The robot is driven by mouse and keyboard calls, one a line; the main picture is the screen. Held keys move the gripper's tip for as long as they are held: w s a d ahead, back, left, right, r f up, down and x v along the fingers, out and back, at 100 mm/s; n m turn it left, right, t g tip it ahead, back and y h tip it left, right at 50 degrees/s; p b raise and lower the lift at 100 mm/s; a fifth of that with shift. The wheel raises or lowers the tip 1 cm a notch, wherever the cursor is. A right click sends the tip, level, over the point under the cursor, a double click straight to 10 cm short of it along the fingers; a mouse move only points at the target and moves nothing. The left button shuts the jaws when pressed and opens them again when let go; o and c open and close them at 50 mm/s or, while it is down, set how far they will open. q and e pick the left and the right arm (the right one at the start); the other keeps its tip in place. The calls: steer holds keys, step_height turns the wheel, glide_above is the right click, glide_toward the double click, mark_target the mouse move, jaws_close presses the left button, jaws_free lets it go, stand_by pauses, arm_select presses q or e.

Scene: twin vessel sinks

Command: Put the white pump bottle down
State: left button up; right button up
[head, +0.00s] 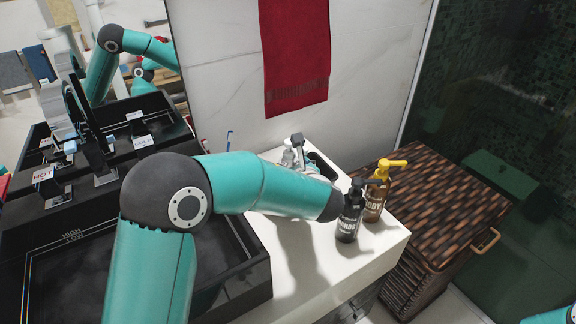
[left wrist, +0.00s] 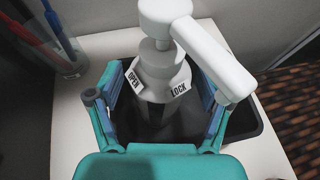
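The white pump bottle (left wrist: 158,85) stands upright in the left wrist view, with OPEN and LOCK labels on its collar and its spout pointing right. My left gripper (left wrist: 161,98) has one finger on each side of the bottle. The fingers are spread, and gaps show between the pads and the bottle. In the head view the bottle (head: 290,156) shows only in part behind my left forearm, which hides most of the gripper. A black tray (left wrist: 246,121) lies around and below the bottle; its base is hidden. My right gripper is out of view.
A black bottle (head: 348,215) and an amber bottle with a yellow pump (head: 375,198) stand on the white counter (head: 300,262), right of my forearm. A clear cup with brushes (left wrist: 66,58) is left of the gripper. A woven hamper (head: 440,205) stands beyond the counter.

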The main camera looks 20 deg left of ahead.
arm_select(q)
steer(key=v, duration=1.2)
steer(key=shift+r, duration=0.1)
